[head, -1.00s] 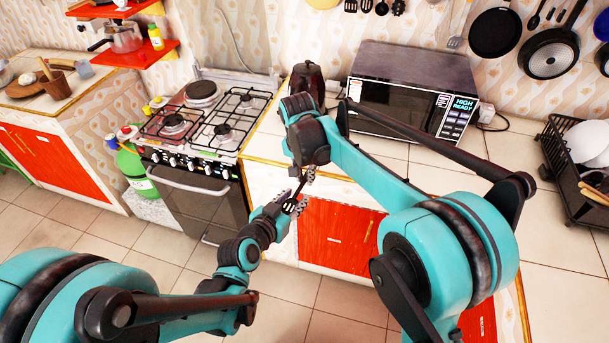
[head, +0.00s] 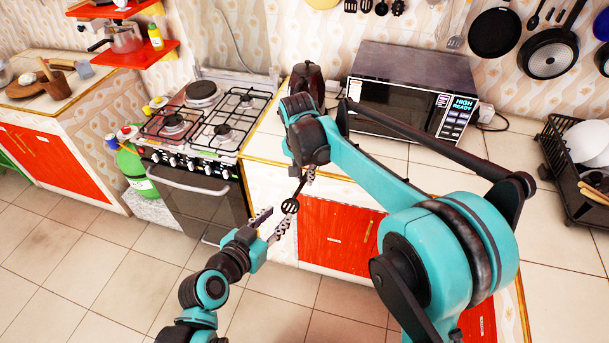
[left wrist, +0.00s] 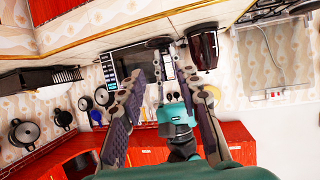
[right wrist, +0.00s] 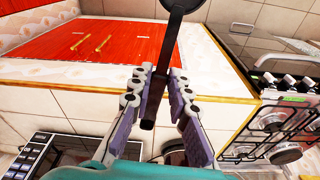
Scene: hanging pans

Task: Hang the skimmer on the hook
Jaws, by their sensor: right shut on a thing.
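The black skimmer (head: 290,206) hangs head-down in the head view, its round slotted head below my right gripper (head: 305,175). My right gripper is shut on the skimmer's handle. In the right wrist view the handle (right wrist: 160,80) lies between the fingers and the head is partly cut off at the top edge. My left gripper (head: 271,226) is open and empty, with fingers spread, just below and left of the skimmer's head. Its open fingers also show in the left wrist view (left wrist: 163,85). The free hook cannot be made out.
Utensils and pans (head: 495,33) hang along the back wall. A microwave (head: 412,95) and dark kettle (head: 307,82) stand on the counter. A stove (head: 208,115) is at left and a dish rack (head: 570,170) at right. The floor in front is clear.

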